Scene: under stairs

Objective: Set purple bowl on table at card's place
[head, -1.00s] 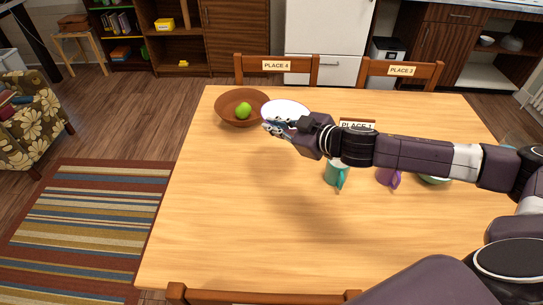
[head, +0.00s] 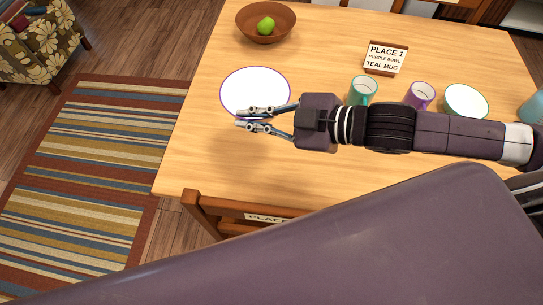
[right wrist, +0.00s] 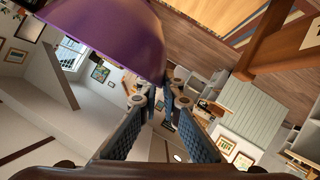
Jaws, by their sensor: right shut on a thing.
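The purple bowl (head: 255,88), white inside with a thin purple rim, is at the left part of the table (head: 330,140). My right gripper (head: 244,119) is shut on the bowl's near rim. In the right wrist view the bowl's purple outside (right wrist: 110,35) shows beside the fingers (right wrist: 160,100). Whether the bowl touches the table is hard to tell. The card (head: 386,58) reads PLACE 1, purple bowl, teal mug. The teal mug (head: 362,91) stands just beyond my right arm. My left gripper is out of view.
A purple mug (head: 420,97) and a green-rimmed bowl (head: 466,101) stand to the right. A chair (head: 207,214), its place label partly hidden, is at the near edge.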

